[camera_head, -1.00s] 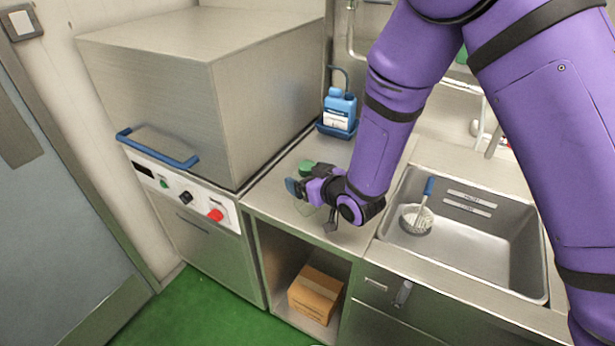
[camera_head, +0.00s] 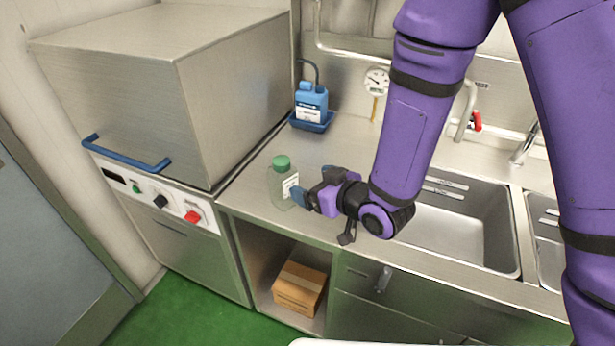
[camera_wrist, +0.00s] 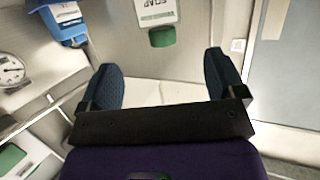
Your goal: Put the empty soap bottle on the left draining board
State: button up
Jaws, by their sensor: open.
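The soap bottle (camera_head: 281,188) is pale and see-through, with a green cap and a white label. It stands upright on the steel draining board (camera_head: 255,205) left of the sink, near the front. My gripper (camera_head: 303,196) is open and level at the bottle's right side, its fingers pointing towards it. In the wrist view the bottle's SOAP label (camera_wrist: 156,12) and green cap (camera_wrist: 162,37) appear upside down, beyond the gap between my open fingertips (camera_wrist: 163,70). Nothing shows between the fingers. Part of the bottle's lower right side is hidden by a finger.
A blue jug (camera_head: 311,103) sits in a blue tray at the back of the board. A large steel hood machine (camera_head: 160,90) stands to the left. The sink (camera_head: 465,225) lies right of my gripper. A cardboard box (camera_head: 300,288) is on the shelf below.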

jog(key=shift+s+d, duration=0.1)
jog(key=shift+d, duration=0.05)
jog(key=shift+r, duration=0.1)
jog(key=w+d+r+m+h, duration=0.2)
jog(key=d+r+m+h, duration=0.45)
jog(key=d+r, duration=1.2)
jog(key=s+d+r+m+g+h, duration=0.1)
jog(key=s+d+r+g+h, duration=0.1)
jog(key=s+d+r, duration=0.2)
jog(key=s+d+r+m+g+h, duration=0.2)
jog(key=s+d, duration=0.8)
jog(key=s, duration=0.6)
jog(key=shift+s+r+g, duration=0.3)
jog(key=shift+r, duration=0.6)
